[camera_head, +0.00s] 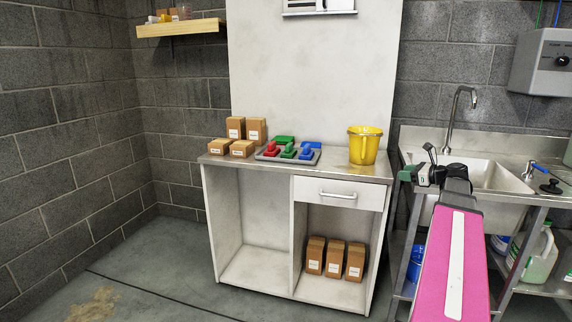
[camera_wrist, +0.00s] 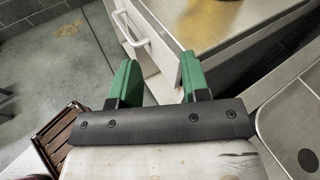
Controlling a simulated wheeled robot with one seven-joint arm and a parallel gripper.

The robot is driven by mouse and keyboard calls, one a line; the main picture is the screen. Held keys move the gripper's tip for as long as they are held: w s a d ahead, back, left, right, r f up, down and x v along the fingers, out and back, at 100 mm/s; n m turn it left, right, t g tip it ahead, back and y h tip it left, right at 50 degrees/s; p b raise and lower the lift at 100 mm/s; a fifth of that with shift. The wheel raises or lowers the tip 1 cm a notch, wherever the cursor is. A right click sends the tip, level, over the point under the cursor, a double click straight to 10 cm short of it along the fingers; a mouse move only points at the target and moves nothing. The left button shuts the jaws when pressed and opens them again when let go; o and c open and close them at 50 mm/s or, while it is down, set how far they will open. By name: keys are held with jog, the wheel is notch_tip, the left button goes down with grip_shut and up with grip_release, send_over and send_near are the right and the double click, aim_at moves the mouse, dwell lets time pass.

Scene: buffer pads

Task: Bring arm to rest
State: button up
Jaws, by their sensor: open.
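My gripper (camera_wrist: 157,80) has two green fingers spread apart with nothing between them in the wrist view. In the head view my gripper (camera_head: 413,174) is at the right end of the counter, between the counter and the sink, at the end of my pink arm. The white cabinet's drawer front and handle lie beyond the fingers in the wrist view. No object is held.
The metal counter (camera_head: 377,172) carries brown boxes (camera_head: 256,130), a grey tray (camera_head: 262,155) with red, green and blue items, and a yellow bucket (camera_head: 363,147). A drawer (camera_head: 340,193) is shut below. The sink (camera_head: 493,172) stands right.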

jog(key=s+a+f+n+g+h, duration=0.35)
jog(key=a+f+n+g, duration=0.45)
jog(key=a+f, duration=0.95)
jog(key=s+a+f+n+g+h, duration=0.1)
jog(key=s+a+f+n+h, duration=0.2)
jog(key=s+f+n, duration=0.4)
jog(key=s+a+f+n+g+h, duration=0.2)
jog(key=s+a+f+n, duration=0.4)
jog(key=f+n, duration=0.3)
jog(key=shift+s+f+h, duration=0.35)
jog(key=shift+h, duration=0.3)
jog(key=shift+s+f+n+h, duration=0.25)
jog(key=shift+s+n+h, duration=0.05)
jog(key=shift+n, duration=0.4)
